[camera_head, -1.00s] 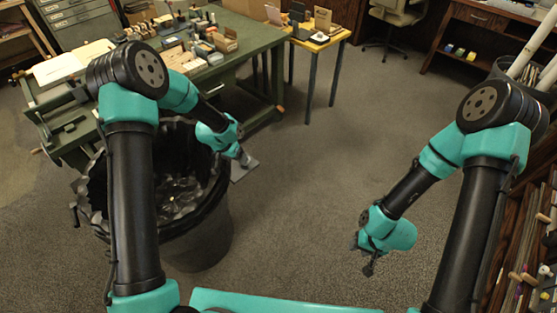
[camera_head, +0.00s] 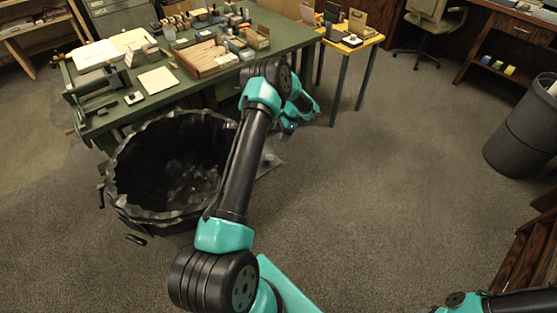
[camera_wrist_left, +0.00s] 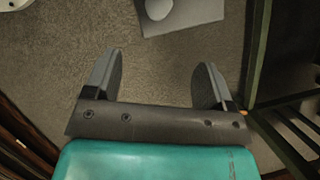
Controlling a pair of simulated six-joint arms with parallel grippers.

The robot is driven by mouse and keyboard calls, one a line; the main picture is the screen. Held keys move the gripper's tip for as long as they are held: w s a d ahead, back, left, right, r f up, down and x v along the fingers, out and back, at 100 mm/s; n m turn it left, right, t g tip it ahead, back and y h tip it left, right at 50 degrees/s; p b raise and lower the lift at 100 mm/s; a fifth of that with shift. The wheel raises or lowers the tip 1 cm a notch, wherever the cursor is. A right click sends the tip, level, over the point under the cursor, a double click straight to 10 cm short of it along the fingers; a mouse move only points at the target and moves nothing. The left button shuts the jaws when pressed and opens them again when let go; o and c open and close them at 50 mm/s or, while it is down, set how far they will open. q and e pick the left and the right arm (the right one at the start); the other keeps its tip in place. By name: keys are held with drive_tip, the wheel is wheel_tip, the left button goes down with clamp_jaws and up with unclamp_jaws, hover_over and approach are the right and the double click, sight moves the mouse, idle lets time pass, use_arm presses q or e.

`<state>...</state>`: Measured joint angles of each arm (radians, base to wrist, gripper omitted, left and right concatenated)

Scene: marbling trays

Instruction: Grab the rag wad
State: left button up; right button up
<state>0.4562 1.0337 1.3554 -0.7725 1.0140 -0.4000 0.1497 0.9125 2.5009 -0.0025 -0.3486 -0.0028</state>
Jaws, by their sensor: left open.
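A pale rounded lump (camera_wrist_left: 158,9), which may be the rag wad, lies on a grey sheet (camera_wrist_left: 205,12) at the top of the left wrist view. In the head view a small pale spot shows on the same sheet (camera_head: 270,168), on the floor beside the black bin. My left gripper (camera_wrist_left: 158,66) is open and empty, its fingers apart over bare carpet and short of the lump. In the head view my left gripper (camera_head: 288,128) is small, near the green table's front, and its fingertips are hard to make out. My right gripper is out of view.
The large black-lined bin (camera_head: 122,195) stands left of the sheet. A green workbench (camera_head: 285,40) with boxes and papers is behind, and a yellow-topped table (camera_head: 350,46) stands right of it. A grey bin (camera_head: 525,125) is far right. Carpet between is clear.

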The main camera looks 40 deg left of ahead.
use_arm(q)
drive_tip(key=x, duration=1.2)
drive_tip(key=shift+f, duration=0.1)
drive_tip(key=shift+x, duration=2.6)
drive_tip(key=c, duration=1)
